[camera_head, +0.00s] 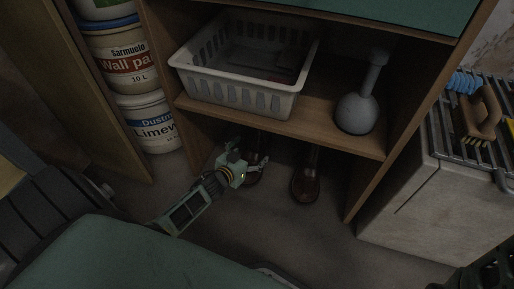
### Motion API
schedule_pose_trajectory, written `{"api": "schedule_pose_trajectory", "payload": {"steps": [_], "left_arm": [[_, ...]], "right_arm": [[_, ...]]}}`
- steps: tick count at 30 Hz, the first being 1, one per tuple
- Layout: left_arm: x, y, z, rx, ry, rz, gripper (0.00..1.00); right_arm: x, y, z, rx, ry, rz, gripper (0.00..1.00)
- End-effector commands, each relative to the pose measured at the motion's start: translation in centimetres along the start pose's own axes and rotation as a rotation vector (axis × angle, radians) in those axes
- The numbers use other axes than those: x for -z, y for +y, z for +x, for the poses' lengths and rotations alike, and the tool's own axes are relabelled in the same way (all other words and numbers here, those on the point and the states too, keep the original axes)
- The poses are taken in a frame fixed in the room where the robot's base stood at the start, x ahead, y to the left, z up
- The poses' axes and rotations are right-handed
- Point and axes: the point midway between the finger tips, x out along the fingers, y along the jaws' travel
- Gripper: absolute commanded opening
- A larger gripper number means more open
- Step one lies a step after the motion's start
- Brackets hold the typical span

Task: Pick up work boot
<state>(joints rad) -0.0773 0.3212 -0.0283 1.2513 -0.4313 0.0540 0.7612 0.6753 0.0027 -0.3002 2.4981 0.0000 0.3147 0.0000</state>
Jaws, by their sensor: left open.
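A pair of dark brown work boots stands on the floor under the low wooden shelf. The right boot (305,185) shows its toe and part of its shaft. The left boot (253,172) is partly hidden behind my left gripper. My left gripper (260,164) is open, with its fingers right at the left boot; I cannot tell whether they touch it. The upper parts of both boots are hidden by the shelf board. My right gripper is not in view.
A white plastic basket (225,96) and a grey long-necked vessel (357,112) stand on the shelf board (310,133). Paint tubs (143,103) are stacked at the left. A pale cabinet (430,207) with a brush (485,112) on top stands at the right. The floor before the boots is clear.

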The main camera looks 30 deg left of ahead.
Motion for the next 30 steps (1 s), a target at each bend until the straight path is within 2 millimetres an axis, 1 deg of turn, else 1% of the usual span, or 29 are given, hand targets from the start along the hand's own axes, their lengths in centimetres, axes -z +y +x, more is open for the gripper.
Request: {"api": "schedule_pose_trajectory", "payload": {"steps": [4, 9, 12, 15, 21, 23, 30], "left_arm": [[-0.5, -0.4, 1.7, 0.0, 0.002, 0.004, 0.88], [-0.5, -0.6, 3.8, 0.0, 0.001, 0.002, 0.88], [-0.4, -0.5, 4.7, -0.001, 0.001, 0.001, 0.88], [-0.2, -0.6, 5.0, -0.001, 0.0, 0.0, 0.88], [-0.1, -0.5, 5.0, 0.0, -0.001, 0.0, 0.88], [-0.1, -0.5, 5.0, 0.0, -0.001, 0.0, 0.84], [-0.1, -0.5, 4.9, -0.001, -0.001, 0.0, 0.63]], "right_arm": [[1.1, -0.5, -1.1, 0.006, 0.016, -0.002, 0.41], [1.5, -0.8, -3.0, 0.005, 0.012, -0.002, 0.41], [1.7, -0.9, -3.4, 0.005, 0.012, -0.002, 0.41], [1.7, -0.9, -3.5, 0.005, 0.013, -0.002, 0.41], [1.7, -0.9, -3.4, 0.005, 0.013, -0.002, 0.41], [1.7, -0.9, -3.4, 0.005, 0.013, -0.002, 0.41], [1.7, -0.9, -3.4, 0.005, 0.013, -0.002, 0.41]]}}
